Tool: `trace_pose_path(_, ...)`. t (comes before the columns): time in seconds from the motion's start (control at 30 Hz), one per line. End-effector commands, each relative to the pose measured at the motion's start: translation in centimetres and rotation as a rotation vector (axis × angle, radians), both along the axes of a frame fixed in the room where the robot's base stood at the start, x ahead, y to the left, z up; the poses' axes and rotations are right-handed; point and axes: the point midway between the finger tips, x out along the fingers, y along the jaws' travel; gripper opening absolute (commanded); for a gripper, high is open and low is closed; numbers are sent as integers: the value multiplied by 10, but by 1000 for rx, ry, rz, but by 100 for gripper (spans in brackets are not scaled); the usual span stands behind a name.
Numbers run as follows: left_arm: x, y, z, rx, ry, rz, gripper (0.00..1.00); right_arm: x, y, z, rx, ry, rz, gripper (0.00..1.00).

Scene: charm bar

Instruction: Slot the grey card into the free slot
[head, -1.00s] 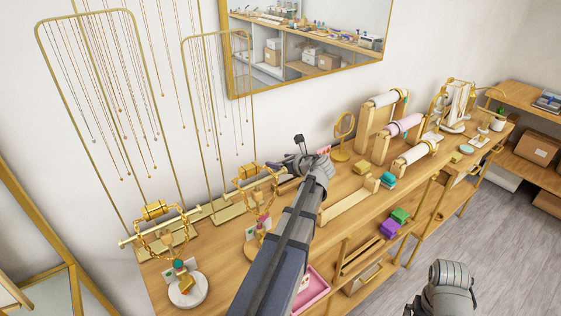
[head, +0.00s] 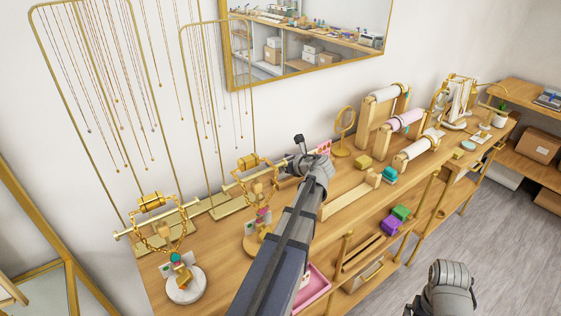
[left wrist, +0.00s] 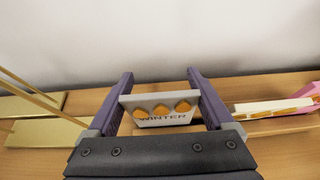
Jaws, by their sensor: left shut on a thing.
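The grey card (left wrist: 160,107), marked "WINTER" with orange pieces along it, is between the two fingers of my left gripper (left wrist: 162,95) in the left wrist view. The gripper is shut on it, above the wooden counter. In the head view my left gripper (head: 303,162) is at the back of the counter, and my own wrist hides the grey card. A pink card (head: 324,147) stands just beyond it and shows at the right of the left wrist view (left wrist: 309,93), with a white card (left wrist: 272,107) beside it. I cannot make out the free slot. The right gripper's fingers are not visible.
Gold necklace stands (head: 163,232) are left of the gripper, with brass bases (left wrist: 35,131) close by. A round gold mirror (head: 343,135) and bracelet rolls (head: 407,122) stand to the right. A pink tray (head: 313,289) is at the front. The wall is close behind.

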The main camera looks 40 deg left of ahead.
Motion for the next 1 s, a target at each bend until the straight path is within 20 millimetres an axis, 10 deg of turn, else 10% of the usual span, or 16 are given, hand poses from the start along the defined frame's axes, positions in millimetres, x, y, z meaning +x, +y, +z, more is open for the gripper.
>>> trace_pose_path(0.07,0,0,-3,0,0,0,34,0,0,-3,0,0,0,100)
trace_pose_path(0.1,0,0,-2,0,0,0,88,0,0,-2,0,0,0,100)
trace_pose_path(0.2,0,0,-2,0,0,0,100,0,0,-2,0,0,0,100)
trace_pose_path(1.0,-19,-63,31,0,0,-1,100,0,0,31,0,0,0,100)
